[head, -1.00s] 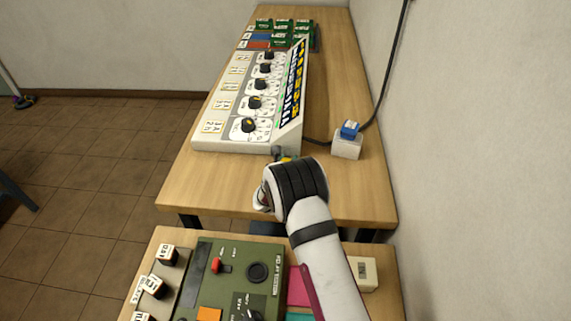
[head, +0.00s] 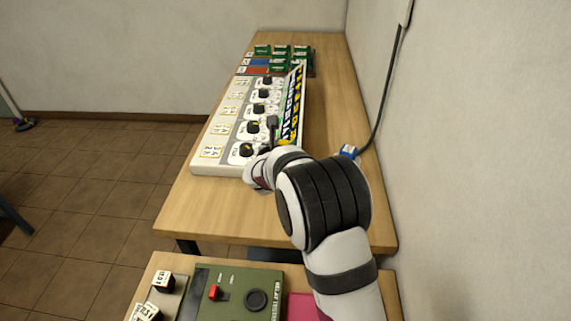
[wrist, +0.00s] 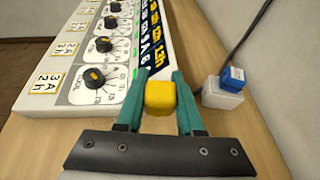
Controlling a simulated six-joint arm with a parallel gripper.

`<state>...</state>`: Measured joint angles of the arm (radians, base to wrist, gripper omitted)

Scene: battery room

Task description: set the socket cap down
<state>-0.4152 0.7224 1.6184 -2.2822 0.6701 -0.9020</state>
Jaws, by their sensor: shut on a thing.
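The yellow, block-shaped socket cap (wrist: 160,97) sits between the two teal fingers of my gripper (wrist: 159,79) in the wrist view. The gripper is shut on it. In the head view a small bit of yellow (head: 285,142) shows past my wrist, near the right edge of the sloped panel. My arm hides most of the gripper there. In the wrist view the cap is in front of the panel's near right corner; I cannot tell its height over the table.
The dial panel (wrist: 45,107) lies to the left. A white socket box (wrist: 222,93) with a blue plug (wrist: 233,77) and dark cable stands to the right by the wall. Bare wooden table (head: 215,204) lies in front. A green relay tester (head: 235,292) is on the nearer table.

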